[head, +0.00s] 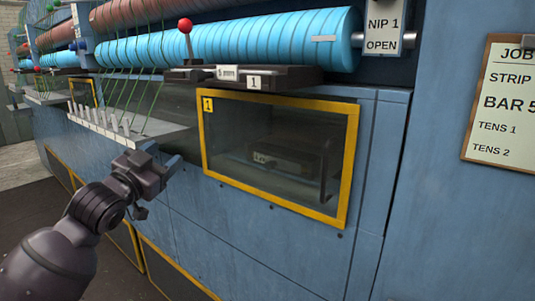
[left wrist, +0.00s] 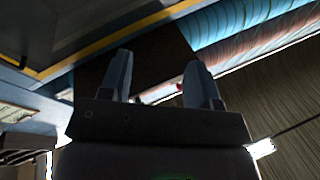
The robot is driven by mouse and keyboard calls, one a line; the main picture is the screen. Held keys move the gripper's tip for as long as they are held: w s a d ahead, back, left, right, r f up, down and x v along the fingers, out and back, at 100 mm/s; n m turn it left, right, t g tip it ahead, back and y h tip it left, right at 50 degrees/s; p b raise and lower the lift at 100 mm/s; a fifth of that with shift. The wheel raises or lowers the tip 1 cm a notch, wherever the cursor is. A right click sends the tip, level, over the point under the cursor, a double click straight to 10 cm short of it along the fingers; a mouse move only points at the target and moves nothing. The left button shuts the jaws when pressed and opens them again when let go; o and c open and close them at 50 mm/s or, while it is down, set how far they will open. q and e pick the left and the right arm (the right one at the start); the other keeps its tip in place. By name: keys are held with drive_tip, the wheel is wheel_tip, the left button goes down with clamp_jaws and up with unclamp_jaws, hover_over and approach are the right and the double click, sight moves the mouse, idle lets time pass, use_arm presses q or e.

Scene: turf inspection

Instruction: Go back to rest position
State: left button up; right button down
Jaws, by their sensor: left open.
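My left gripper (head: 158,182) is in front of the blue machine (head: 210,225), beside the lower end of a grey strip tray (head: 150,127). In the left wrist view its two fingers (left wrist: 158,60) stand apart with nothing between them. My right gripper is in neither view.
A yellow-framed dark window (head: 280,155) marked 1 is to the right of the left gripper. Above it are a grey bar (head: 290,77), a red-knobbed lever (head: 185,27) and a blue roller (head: 260,40). A job board (head: 500,100) hangs at right. Dark floor (head: 30,215) shows at lower left.

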use_arm(q)
drive_tip(key=s+a+f+n+g+y, duration=0.1)
drive_tip(key=s+f+y, duration=0.1)
drive_tip(key=f, duration=0.7)
drive_tip(key=s+a+f+n+y, duration=0.1)
drive_tip(key=s+f+n, duration=0.1)
drive_tip(key=f, duration=0.7)
drive_tip(key=s+a+f+n+g+y, duration=0.1)
drive_tip(key=s+f+n+g+y, duration=0.1)
drive_tip(key=s+f, duration=1.2)
drive_tip(key=s+a+f+n+g+y, duration=0.2)
drive_tip(key=s+f+n+g, duration=0.1)
drive_tip(key=s+f, duration=1.1)
drive_tip(key=shift+f+g+y, duration=0.4)
drive_tip(key=shift+f+g, duration=0.3)
drive_tip(key=shift+f, duration=0.25)
drive_tip(key=shift+a, duration=0.1)
